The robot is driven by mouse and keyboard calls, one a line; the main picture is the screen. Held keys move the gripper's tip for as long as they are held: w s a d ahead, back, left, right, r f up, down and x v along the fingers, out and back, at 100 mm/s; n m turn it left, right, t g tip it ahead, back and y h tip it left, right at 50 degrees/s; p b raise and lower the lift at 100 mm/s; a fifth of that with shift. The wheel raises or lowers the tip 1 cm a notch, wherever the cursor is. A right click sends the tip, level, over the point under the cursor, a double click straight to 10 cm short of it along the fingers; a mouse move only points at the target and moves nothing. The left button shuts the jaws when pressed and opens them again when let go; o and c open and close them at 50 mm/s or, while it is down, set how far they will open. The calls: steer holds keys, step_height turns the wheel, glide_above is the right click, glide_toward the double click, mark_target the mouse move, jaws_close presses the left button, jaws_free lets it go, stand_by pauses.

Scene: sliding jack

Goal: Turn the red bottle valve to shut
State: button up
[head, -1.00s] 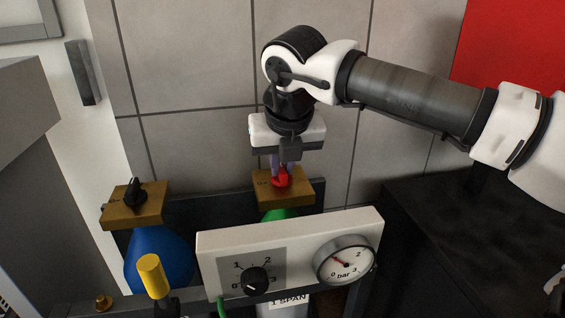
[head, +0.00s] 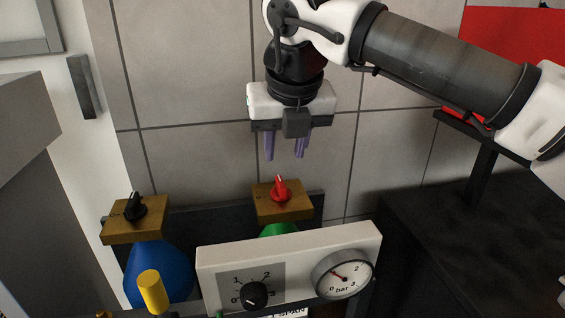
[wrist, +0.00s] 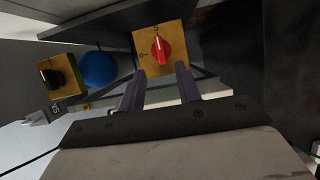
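The red bottle valve (head: 281,189) is a red knob on a brass-coloured block (head: 272,208) above a green bottle (head: 278,230). In the wrist view the red knob (wrist: 160,50) shows ahead of the fingertips, its white pointer line directed toward the "S" mark, with an "O" mark to the left. My gripper (head: 285,157) is above the knob, clear of it, with its two purple fingers apart and nothing between them. The gripper also shows in the wrist view (wrist: 158,82).
A black knob (head: 134,207) on a similar block stands left, above a blue bottle (head: 158,268). A white panel (head: 300,243) with a black dial and a pressure gauge (head: 342,274) stands in front. A yellow handle (head: 152,291) is lower left. A tiled wall (head: 190,100) is behind.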

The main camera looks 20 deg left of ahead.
steer(key=v, duration=0.5)
steer(key=shift+r+p, duration=0.1)
steer(key=shift+p, duration=0.2)
